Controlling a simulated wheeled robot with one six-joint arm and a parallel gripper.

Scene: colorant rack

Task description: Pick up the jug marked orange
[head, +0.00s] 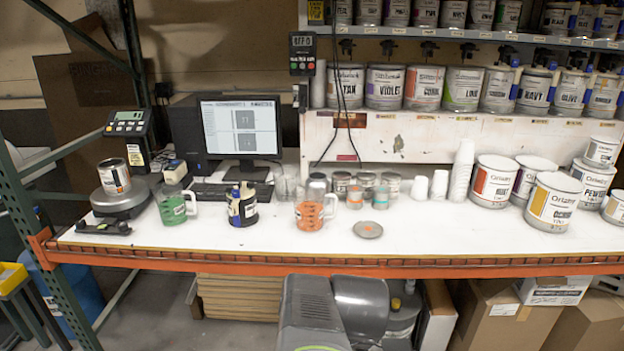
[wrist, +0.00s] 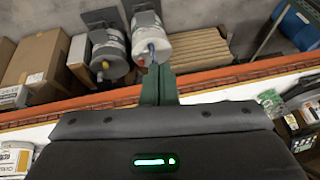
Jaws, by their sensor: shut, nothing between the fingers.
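The jug is not visible in the wrist view. In the head view my arm rises at the bottom centre, below the bench edge, and my fingers cannot be made out.
A green-marked jug (head: 175,205) and a dark container (head: 242,204) stand left of the orange jug. A round lid (head: 368,230) lies to its right. Small cans (head: 342,184) stand close behind. Paint cans (head: 553,203) crowd the right. The orange beam (head: 430,266) edges the bench.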

